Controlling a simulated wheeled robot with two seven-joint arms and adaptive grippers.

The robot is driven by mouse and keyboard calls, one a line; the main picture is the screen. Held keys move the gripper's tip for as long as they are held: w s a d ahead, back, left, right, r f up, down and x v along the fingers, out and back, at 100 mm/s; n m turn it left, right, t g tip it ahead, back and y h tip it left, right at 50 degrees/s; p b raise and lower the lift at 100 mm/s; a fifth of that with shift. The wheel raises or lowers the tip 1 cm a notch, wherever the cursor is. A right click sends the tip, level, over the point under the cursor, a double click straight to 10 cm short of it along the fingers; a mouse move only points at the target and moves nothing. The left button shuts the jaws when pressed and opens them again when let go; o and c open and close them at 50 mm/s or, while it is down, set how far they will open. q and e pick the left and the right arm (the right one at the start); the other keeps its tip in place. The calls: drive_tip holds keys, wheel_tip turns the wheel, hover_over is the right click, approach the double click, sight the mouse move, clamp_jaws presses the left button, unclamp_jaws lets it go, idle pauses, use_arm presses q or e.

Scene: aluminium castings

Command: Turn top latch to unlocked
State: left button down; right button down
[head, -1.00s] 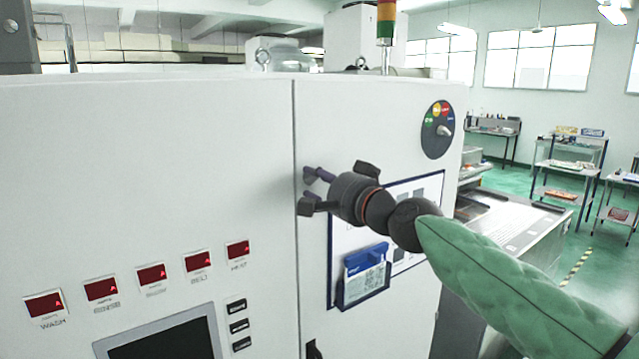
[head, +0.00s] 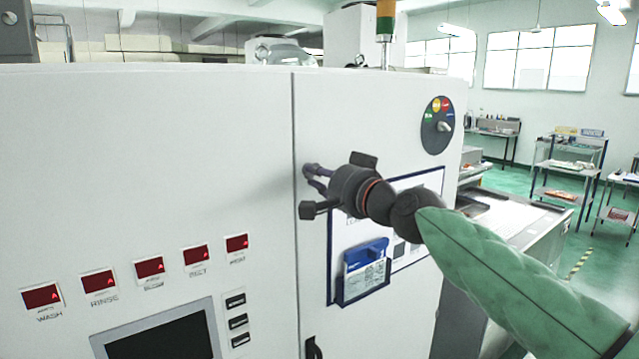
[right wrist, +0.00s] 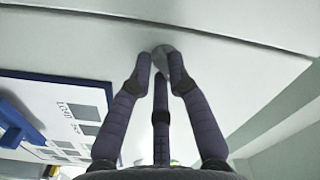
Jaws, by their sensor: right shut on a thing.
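The top latch shows in the right wrist view as a small rounded grey piece (right wrist: 162,57) on the white cabinet face, close to the door seam. My right gripper (head: 311,172) is at the upper part of the door, just right of the seam. Its dark fingers (right wrist: 161,75) are closed around the latch and hide much of it. In the head view the fingers cover the latch, so its turn angle cannot be told. My left gripper is not in view.
A lower dark handle (head: 313,347) sits near the seam. A blue-and-white holder (head: 364,272) hangs on the door below my right wrist. A round dial panel (head: 438,126) is at the upper right. A screen (head: 160,338) and red displays are on the left panel.

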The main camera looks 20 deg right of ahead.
drive_tip(key=shift+w+d+n+b, duration=0.1)
drive_tip(key=shift+d+n+b, duration=0.05)
drive_tip(key=shift+n+b, duration=3.9)
drive_tip(key=shift+n+p, duration=0.7)
drive_tip(key=shift+n, duration=0.15)
drive_tip(key=c, duration=1.2)
unclamp_jaws()
drive_tip(key=shift+d, duration=0.1)
drive_tip(key=v, duration=1.2)
